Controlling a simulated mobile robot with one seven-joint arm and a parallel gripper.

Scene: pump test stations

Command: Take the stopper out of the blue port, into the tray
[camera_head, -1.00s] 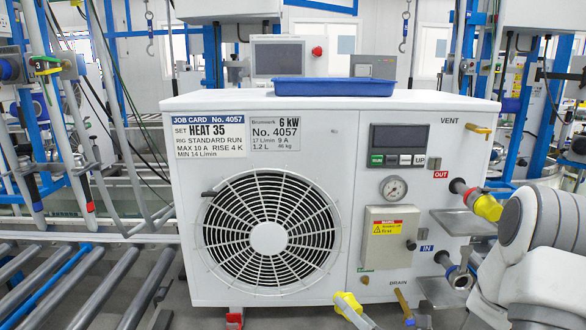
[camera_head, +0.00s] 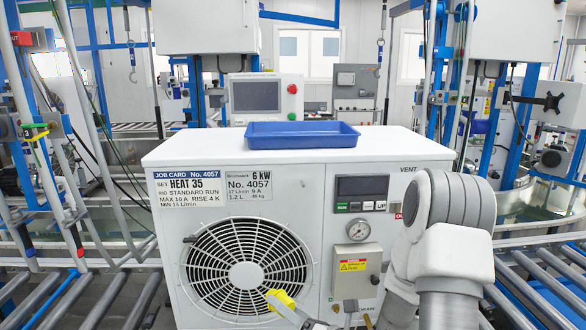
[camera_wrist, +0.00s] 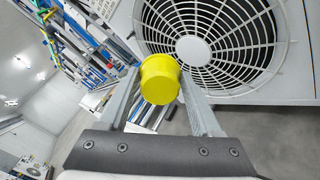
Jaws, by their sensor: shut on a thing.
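My gripper (camera_head: 292,307) is shut on a yellow stopper (camera_head: 279,301) and holds it in front of the fan grille, low in the head view. In the wrist view the stopper (camera_wrist: 160,79) sits between the two fingertips, clear of any port. The blue tray (camera_head: 300,142) lies on top of the white unit, above and behind the stopper; it looks empty as far as its inside shows. The blue port and its IN label are hidden behind my arm in the head view now.
The white unit (camera_head: 335,290) has a fan grille (camera_head: 200,270), a display panel (camera_head: 362,187) and a gauge (camera_head: 358,229) on its front. Its top is bare around the tray. Roller conveyors (camera_head: 95,300) and blue frames stand at both sides.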

